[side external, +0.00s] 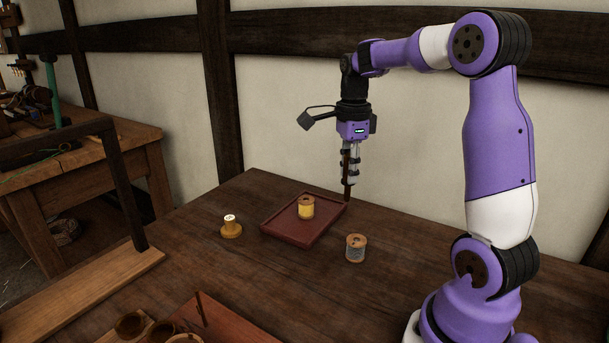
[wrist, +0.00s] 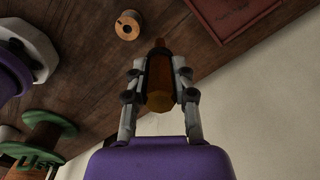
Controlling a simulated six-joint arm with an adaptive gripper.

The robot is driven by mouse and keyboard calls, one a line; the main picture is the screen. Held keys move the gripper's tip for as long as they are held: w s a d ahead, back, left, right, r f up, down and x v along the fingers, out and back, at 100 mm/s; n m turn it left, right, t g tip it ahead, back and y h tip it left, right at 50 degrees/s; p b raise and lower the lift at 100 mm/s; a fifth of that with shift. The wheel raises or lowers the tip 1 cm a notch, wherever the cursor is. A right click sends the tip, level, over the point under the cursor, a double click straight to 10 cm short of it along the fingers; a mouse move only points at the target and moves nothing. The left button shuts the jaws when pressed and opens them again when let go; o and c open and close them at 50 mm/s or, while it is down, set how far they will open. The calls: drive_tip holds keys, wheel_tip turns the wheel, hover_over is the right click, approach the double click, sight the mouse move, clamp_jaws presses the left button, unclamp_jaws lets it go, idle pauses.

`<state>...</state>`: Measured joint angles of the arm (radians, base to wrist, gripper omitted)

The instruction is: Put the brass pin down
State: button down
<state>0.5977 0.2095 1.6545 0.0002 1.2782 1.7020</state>
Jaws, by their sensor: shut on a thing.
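The brass pin (wrist: 159,82) is a brownish, amber rod. My gripper (wrist: 159,66) is shut on it, one finger on each side. In the side view the pin (side external: 347,194) looks dark and hangs upright below my gripper (side external: 350,178), beside the back right corner of the dark red tray (side external: 278,228). Its lower end is close to the table top; I cannot tell whether it touches. The upper part of the pin is partly hidden by the fingers.
A spool of yellow thread (side external: 306,209) stands on the tray. A grey-thread spool (side external: 356,249) stands right of it, and a small yellow spool-shaped piece (side external: 231,229) left. The table (side external: 420,270) is bare right of the grey spool.

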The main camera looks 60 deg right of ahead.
drive_tip(key=w+a, duration=0.4)
drive_tip(key=a, duration=0.9)
drive_tip(key=w+a, duration=0.4)
drive_tip(key=a, duration=1)
drive_tip(key=shift+m, duration=0.3)
drive_tip(key=shift+w+d+f, duration=0.95)
drive_tip(key=shift+d+f, duration=0.65)
drive_tip(key=shift+f, duration=0.1)
drive_tip(key=shift+w+d+f, duration=0.95)
drive_tip(key=shift+d+f, duration=0.65)
drive_tip(key=shift+f, duration=0.15)
drive_tip(key=shift+w+d+f, duration=0.95)
drive_tip(key=shift+d+f, duration=0.65)
drive_tip(key=shift+f, duration=0.1)
drive_tip(key=shift+f, duration=0.15)
drive_tip(key=c, duration=0.7)
unclamp_jaws()
